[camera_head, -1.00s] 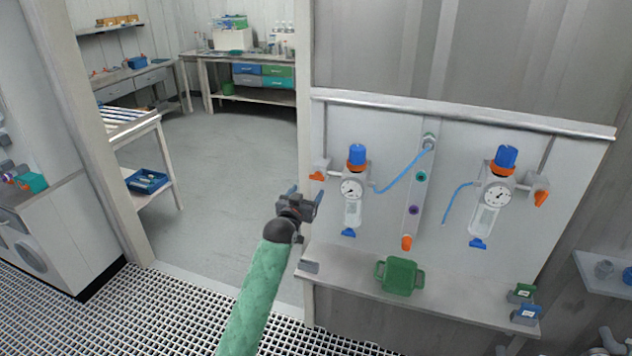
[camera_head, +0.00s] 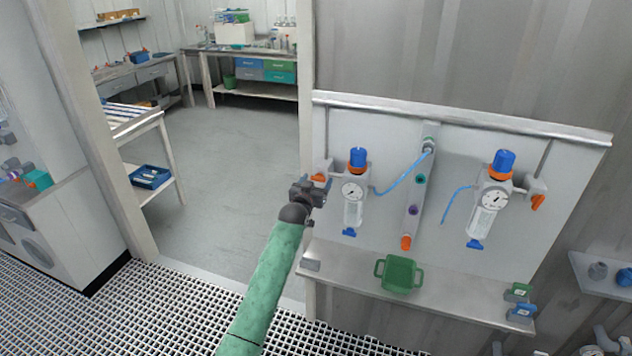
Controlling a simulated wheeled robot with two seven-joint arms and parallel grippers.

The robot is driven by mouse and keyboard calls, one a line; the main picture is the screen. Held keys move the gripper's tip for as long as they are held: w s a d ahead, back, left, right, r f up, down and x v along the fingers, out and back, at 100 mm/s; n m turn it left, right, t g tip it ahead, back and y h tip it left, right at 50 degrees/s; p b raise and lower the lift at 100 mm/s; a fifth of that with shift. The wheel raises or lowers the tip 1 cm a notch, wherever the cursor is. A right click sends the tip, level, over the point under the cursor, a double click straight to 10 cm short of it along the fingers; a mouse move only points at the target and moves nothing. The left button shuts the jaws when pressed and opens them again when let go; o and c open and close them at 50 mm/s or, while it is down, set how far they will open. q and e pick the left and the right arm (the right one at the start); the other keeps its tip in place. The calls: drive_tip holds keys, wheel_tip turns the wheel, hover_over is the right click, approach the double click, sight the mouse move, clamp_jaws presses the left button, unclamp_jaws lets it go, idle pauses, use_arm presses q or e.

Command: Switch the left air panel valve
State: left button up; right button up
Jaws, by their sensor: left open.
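The left air panel valve has an orange handle (camera_head: 319,178) on the left edge of the grey air panel (camera_head: 390,135), beside the left regulator (camera_head: 352,190) with its blue knob and round gauge. My left gripper (camera_head: 322,187) is open, with its fingers right at the orange handle and partly covering it. I cannot tell whether the fingers touch the handle or stand around it. A second orange valve handle (camera_head: 537,202) is at the panel's right, beside the right regulator (camera_head: 490,200). My right gripper is not in view.
A shelf (camera_head: 340,268) below the panel holds a green tray (camera_head: 398,274) and, at its right end, small green and blue items. A blue hose (camera_head: 405,168) runs from the left regulator to the central manifold. The doorway's floor at left is clear.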

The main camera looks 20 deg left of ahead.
use_arm(q)
drive_tip(key=c, duration=1)
